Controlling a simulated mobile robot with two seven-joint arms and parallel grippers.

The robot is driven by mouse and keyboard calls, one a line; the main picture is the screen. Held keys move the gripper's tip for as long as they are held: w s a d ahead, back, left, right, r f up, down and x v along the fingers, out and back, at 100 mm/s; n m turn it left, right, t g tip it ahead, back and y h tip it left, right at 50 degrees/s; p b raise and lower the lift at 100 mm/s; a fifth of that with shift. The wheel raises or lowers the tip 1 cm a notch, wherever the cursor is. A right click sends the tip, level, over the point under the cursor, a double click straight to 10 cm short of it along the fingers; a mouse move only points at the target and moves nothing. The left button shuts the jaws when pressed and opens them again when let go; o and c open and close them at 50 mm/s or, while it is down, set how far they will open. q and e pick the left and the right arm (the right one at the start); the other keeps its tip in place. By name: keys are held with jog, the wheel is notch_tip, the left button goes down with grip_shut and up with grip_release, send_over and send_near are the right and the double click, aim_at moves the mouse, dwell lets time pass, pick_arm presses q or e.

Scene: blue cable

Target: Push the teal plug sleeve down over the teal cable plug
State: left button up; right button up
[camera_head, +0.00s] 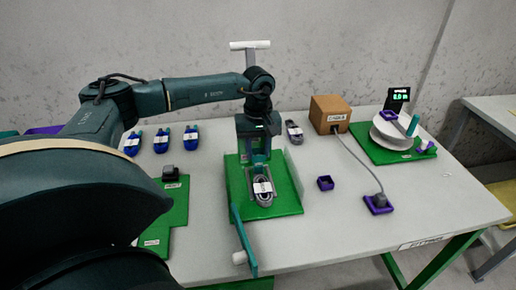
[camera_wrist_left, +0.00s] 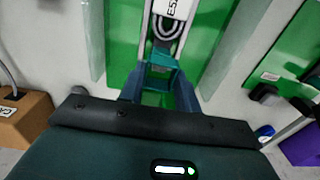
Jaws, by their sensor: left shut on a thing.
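My left gripper (camera_head: 258,158) points down over a green tray (camera_head: 287,192) on the table. It is shut on the teal plug sleeve, which shows between the fingers (camera_wrist_left: 160,84) in the left wrist view as a teal piece (camera_wrist_left: 161,61). A grey coiled cable (camera_head: 264,199) with a white label lies in the tray, right by the fingertips; it also shows in the wrist view (camera_wrist_left: 168,28). The teal cable plug cannot be told apart from the sleeve. My right gripper is not in view.
Several blue cable bundles (camera_head: 162,140) lie at the back left. A cardboard box (camera_head: 329,113) stands behind right, its grey cord running to a purple holder (camera_head: 378,204). A small purple box (camera_head: 325,183) and a teal bar (camera_head: 243,245) are near the tray. The front right table is clear.

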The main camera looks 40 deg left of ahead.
aim_at(258, 161)
pick_arm(q)
jog(key=shift+f+b, duration=1.55)
jog(key=shift+f, duration=0.8)
dwell(1.4)
jog(key=o, duration=1)
jog(key=shift+o, duration=0.2)
jog(key=shift+r, duration=0.15)
jog(key=shift+r+p, duration=3.05)
jog(key=shift+r, duration=0.9)
jog(key=shift+f, duration=0.1)
